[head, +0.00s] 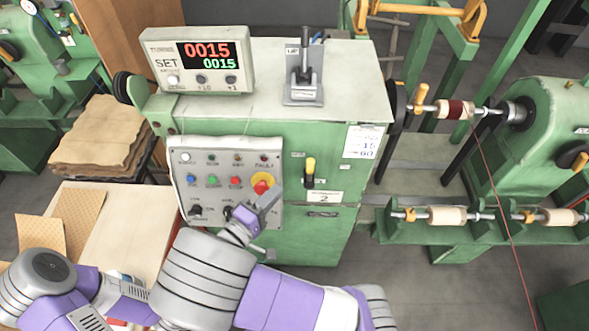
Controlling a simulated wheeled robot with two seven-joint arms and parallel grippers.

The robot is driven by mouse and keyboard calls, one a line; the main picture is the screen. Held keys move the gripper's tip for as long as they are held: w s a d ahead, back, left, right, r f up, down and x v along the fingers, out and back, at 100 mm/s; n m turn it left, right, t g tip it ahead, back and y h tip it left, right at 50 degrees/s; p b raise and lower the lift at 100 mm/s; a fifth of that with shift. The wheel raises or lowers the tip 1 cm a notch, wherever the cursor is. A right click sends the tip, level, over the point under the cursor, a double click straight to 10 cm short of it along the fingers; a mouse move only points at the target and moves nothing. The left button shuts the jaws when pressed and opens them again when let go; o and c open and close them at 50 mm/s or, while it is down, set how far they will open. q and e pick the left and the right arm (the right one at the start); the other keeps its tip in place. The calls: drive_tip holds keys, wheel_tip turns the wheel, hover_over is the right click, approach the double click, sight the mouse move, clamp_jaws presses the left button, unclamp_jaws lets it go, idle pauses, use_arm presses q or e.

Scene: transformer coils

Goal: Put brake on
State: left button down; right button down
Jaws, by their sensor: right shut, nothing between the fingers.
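The green winding machine carries a grey control panel (226,190) on its front, with lights, coloured buttons, a red stop knob on yellow and small black knobs. My right gripper (266,203) is shut and empty in front of the panel's lower right part, hiding some of it. I cannot tell whether it touches a knob. A lever with a black handle (304,62) stands upright on a grey plate on the machine's top. A yellow-and-black handle (310,172) sits on the front, right of the panel. No brake label is readable. My left gripper is not in view.
A counter display (208,55) reads 0015 twice. A coil with red wire (455,109) sits on the spindle at right, its wire running down. Spare bobbins (447,215) sit on the lower rail. A wooden table (125,225) and brown sheets (100,138) are at left.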

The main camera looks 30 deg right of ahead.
sight(310, 169)
drive_tip(key=x, duration=1)
drive_tip(key=shift+w+f, duration=0.1)
